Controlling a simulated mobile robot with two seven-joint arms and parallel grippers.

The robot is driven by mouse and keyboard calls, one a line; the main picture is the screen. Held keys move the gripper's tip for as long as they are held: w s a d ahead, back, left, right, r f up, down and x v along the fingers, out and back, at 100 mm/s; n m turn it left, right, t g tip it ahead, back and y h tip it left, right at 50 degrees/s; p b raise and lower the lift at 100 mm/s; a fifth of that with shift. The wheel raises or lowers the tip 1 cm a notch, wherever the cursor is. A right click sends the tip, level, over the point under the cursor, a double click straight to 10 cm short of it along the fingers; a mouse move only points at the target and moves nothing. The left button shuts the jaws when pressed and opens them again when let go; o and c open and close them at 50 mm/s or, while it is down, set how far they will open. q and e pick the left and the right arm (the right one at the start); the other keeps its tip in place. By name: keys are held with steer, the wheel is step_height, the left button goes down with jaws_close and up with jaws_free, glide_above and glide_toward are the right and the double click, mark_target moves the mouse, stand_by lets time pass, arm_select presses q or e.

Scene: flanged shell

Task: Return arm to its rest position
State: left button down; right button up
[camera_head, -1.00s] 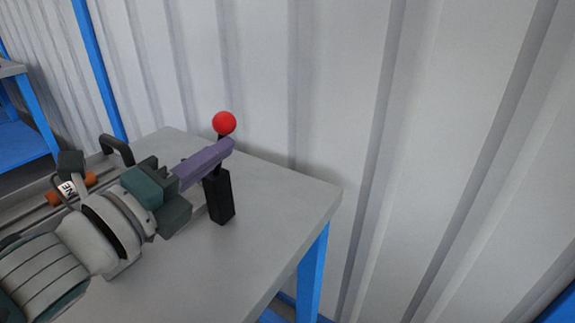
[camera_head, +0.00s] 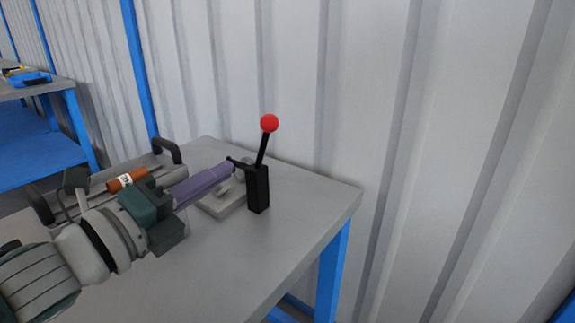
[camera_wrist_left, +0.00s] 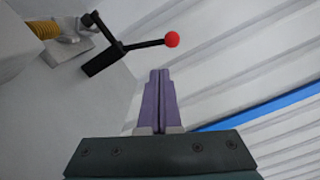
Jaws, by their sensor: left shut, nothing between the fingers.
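My left gripper (camera_head: 228,170) has long purple fingers that are shut with nothing between them. In the head view its fingertips lie just left of a black lever post with a red ball knob (camera_head: 268,123). In the left wrist view the shut fingers (camera_wrist_left: 159,76) point up the picture, and the lever with its red knob (camera_wrist_left: 172,39) stands beyond and to the left, apart from them. My left arm comes in from the lower left over the table. My right gripper is not in view.
A grey table (camera_head: 270,240) on blue legs carries the lever and a pale grey block (camera_head: 222,201) beside it. An orange cylinder (camera_head: 127,180) and a dark handle (camera_head: 166,150) are behind my arm. A corrugated wall (camera_head: 460,130) closes the back. The table's front right is clear.

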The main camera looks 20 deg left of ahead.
arm_select(q)
steer(key=s+d+r+n+g+y+p, duration=0.1)
steer(key=s+r+n+g+y+p, duration=0.1)
steer(key=s+r+n+g+p, duration=0.45)
steer(key=s+r+n+g+y+p, duration=0.2)
steer(key=s+r+n+g+p, duration=0.1)
steer(key=s+n+p, duration=0.65)
steer(key=s+d+r+n+g+y+p, duration=0.1)
steer(key=s+r+n+g+p, duration=0.4)
steer(key=s+n, duration=0.4)
steer(key=w+p+v, duration=0.2)
steer(key=p+v, duration=1)
steer(key=w+d+r+p+v, duration=0.1)
steer(key=w+p+v, duration=0.2)
steer(key=p+v, duration=0.8)
steer(key=w+r+p+v, duration=0.1)
steer(key=w+p+v, duration=0.1)
steer(key=p+v, duration=1)
steer(key=p, duration=0.2)
steer(key=shift+w+d+r+m+t+p, duration=0.2)
steer(key=shift+d+r+m+t+p, duration=0.1)
steer(key=shift+d+r+t+p, duration=0.1)
